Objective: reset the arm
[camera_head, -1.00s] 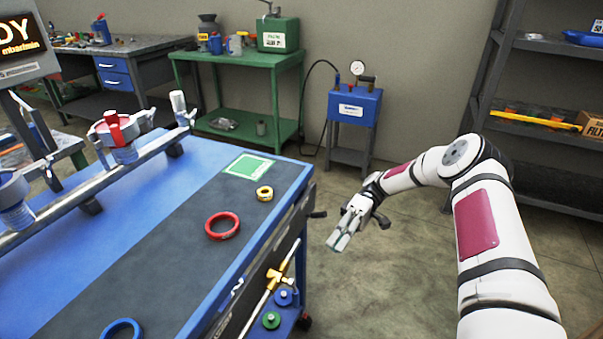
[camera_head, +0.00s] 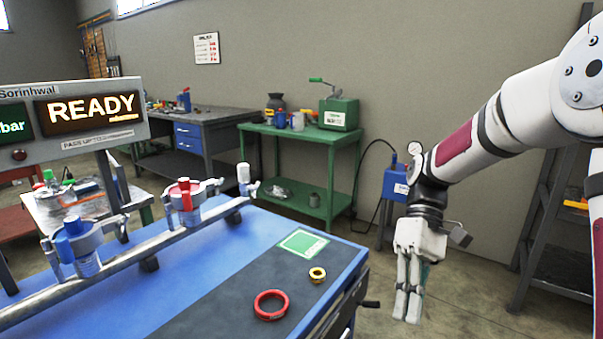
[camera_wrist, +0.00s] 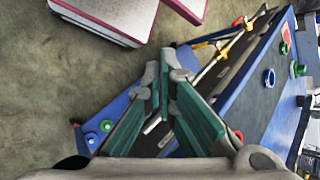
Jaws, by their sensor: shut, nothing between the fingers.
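My gripper (camera_head: 409,300) hangs fingers-down to the right of the blue workbench in the head view, apart from it and over open floor. Its two fingers are together with nothing between them. My white arm with a dark red panel comes in from the upper right. In the wrist view, my gripper (camera_wrist: 163,75) shows its green finger pads, and the workbench lies beyond it.
The blue workbench (camera_head: 215,278) carries a red ring (camera_head: 270,305), a gold ring (camera_head: 317,275), a green card (camera_head: 302,243) and a metal rail with clamps. A READY display (camera_head: 92,108) stands left. Behind are a green table (camera_head: 325,145), a blue machine (camera_head: 395,184) and a shelf rack.

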